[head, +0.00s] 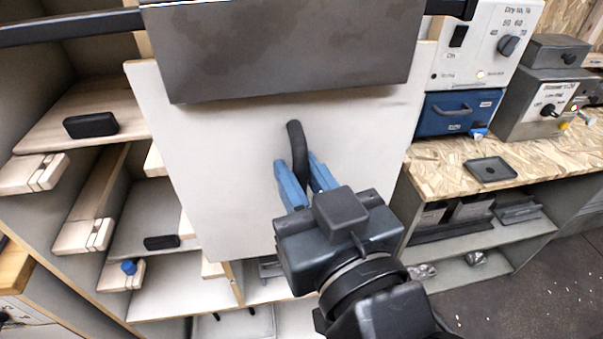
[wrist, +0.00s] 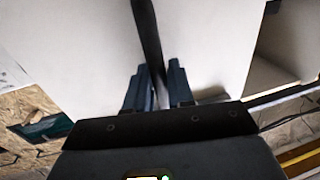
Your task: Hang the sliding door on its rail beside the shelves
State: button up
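The sliding door is a pale panel (head: 225,180), slightly tilted in the head view, standing in front of the shelves. Its dark curved handle (head: 297,145) is near the middle. My gripper (head: 306,180) has blue fingers on both sides of the handle's lower part and appears shut on it. In the wrist view the handle (wrist: 147,35) runs down between the fingers (wrist: 160,82), with the door (wrist: 210,40) behind. A black rail (head: 70,27) runs across the top left. A dark grey board (head: 285,50) covers the door's top edge, so its contact with the rail is hidden.
Wooden shelves (head: 75,135) with black boxes (head: 90,125) are at left. At right, a chipboard bench (head: 445,175) bears a blue drawer unit (head: 458,112), a grey instrument (head: 540,105) and a dark tray (head: 491,169). Open floor (head: 540,285) shows at lower right.

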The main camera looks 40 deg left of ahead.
jog(key=o, duration=0.5)
jog(key=b+v, duration=0.1)
jog(key=v, duration=0.5)
jog(key=shift+s+d+f+b, duration=0.1)
jog(key=shift+d+b, duration=0.05)
jog(key=shift+b, duration=0.2)
jog(key=shift+s+d, duration=0.4)
jog(key=shift+d, duration=0.25)
jog(key=s+d+f+m+t+h, duration=0.1)
jog(key=d+f+m+t+h, duration=0.25)
jog(key=d+f, duration=0.45)
jog(key=d+f+m+t+h, duration=0.2)
jog(key=d+f+m+h, duration=0.3)
jog(key=d, duration=0.5)
jog(key=s+d+f+m+h, duration=0.1)
jog(key=s+d+m+h, duration=0.1)
jog(key=s+d, duration=0.5)
jog(key=s+d+f+m+h, duration=0.1)
jog(key=s+d+h, duration=0.4)
jog(key=s, duration=0.5)
jog(key=d+f, duration=0.1)
jog(key=d, duration=0.1)
jog(key=shift+s+d+f+m, duration=0.2)
jog(key=shift+d+f+m, duration=0.1)
jog(key=shift+d+m, duration=0.05)
jog(key=shift+t, duration=0.25)
